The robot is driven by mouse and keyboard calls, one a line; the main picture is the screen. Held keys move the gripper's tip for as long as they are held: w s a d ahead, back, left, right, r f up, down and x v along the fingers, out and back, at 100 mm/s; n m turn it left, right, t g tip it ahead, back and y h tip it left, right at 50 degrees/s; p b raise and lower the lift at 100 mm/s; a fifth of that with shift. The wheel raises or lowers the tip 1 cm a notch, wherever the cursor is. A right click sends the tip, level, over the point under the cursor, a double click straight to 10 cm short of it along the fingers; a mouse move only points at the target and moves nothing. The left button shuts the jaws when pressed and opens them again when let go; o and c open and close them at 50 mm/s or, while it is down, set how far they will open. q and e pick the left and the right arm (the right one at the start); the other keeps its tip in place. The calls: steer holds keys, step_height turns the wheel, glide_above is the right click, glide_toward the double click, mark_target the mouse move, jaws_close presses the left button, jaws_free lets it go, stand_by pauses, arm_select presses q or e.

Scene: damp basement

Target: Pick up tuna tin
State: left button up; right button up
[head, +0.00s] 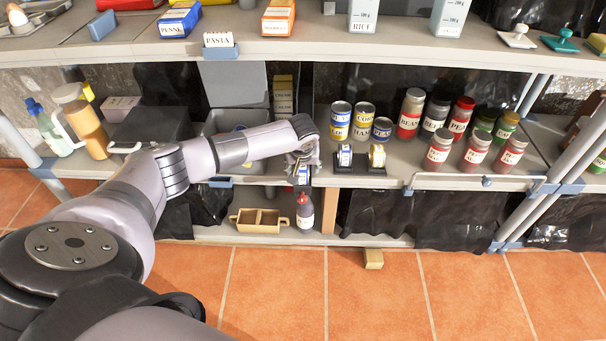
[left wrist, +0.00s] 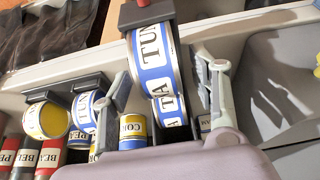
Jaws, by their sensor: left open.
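A blue-and-white tuna tin (left wrist: 151,58) stands against a black holder (left wrist: 147,12) in the left wrist view. A second tin with a similar label (left wrist: 170,112) is right behind it. My left gripper (left wrist: 166,88) is open, with one finger on each side of the tins; I cannot tell whether either finger touches. In the head view my left gripper (head: 303,160) is over the front edge of the middle shelf, and a blue-and-white tin (head: 302,174) shows just below it, partly hidden by the fingers. My right gripper is not in view.
More small tins stand in black holders (head: 344,170) to the right, with taller cans (head: 340,121) and jars (head: 410,113) behind. A grey bin (head: 223,122) is to the left. A red-capped bottle (head: 305,213) and wooden tray (head: 258,220) are below. The upper shelf (head: 300,47) overhangs.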

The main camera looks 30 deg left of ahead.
arm_select(q)
steer(key=shift+c, duration=0.2)
jaws_close()
stand_by(0.4)
